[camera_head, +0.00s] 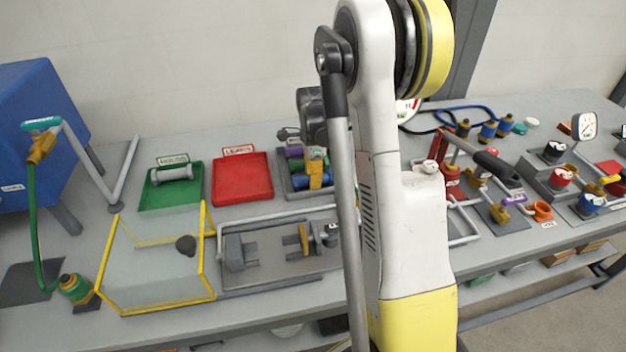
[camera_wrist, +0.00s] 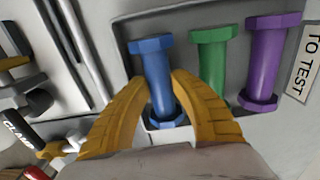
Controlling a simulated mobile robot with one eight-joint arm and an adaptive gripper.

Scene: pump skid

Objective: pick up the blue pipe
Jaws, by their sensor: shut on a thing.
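The blue pipe (camera_wrist: 156,68) is a short cylinder with hexagonal flanged ends. In the wrist view it lies between the two yellow fingers of my gripper (camera_wrist: 160,84), which are shut on it around its middle. A green pipe (camera_wrist: 213,62) and a purple pipe (camera_wrist: 263,62) lie to its right, apart from the fingers. I cannot tell whether the blue pipe touches the tray floor.
The grey tray (camera_wrist: 122,28) has a raised rim and a TO TEST label (camera_wrist: 304,64). A red tray (camera_head: 242,182) and a green tray (camera_head: 160,192) with a pale pipe stand to its left. A yellow-framed clear guard (camera_head: 208,250) and a vise fixture (camera_head: 242,250) stand in front.

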